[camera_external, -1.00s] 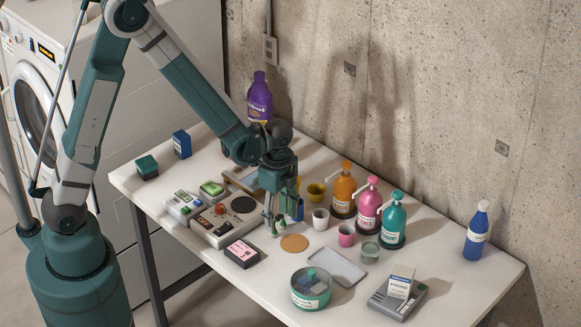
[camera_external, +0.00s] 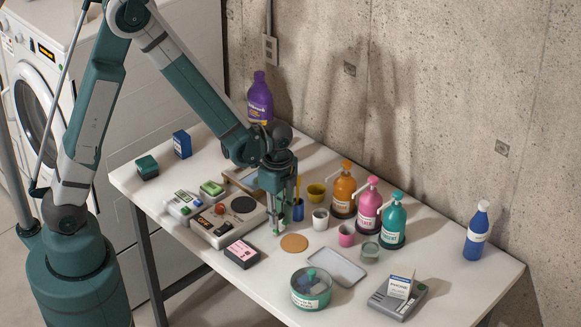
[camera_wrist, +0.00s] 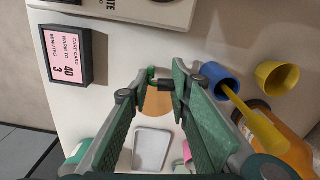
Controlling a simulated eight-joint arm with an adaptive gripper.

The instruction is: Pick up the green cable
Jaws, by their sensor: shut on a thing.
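My gripper (camera_external: 277,228) points down at the middle of the table, with its fingers drawn close together. In the wrist view, the gripper (camera_wrist: 158,84) shows its fingertips meeting on something small. A small bright green piece (camera_wrist: 151,73), which looks like the green cable, shows at the fingertips. Most of it is hidden by the fingers. In the external view I cannot make the cable out from the green fingers. A round tan coaster (camera_external: 294,243) lies just right of the fingertips.
A blue cup (camera_wrist: 217,82) with a yellow stick stands close right of my gripper in the wrist view. A control panel (camera_external: 229,217) and a pink-faced box (camera_external: 242,252) lie left. A grey tray (camera_external: 336,266), a round tin (camera_external: 310,289) and bottles (camera_external: 343,192) stand right.

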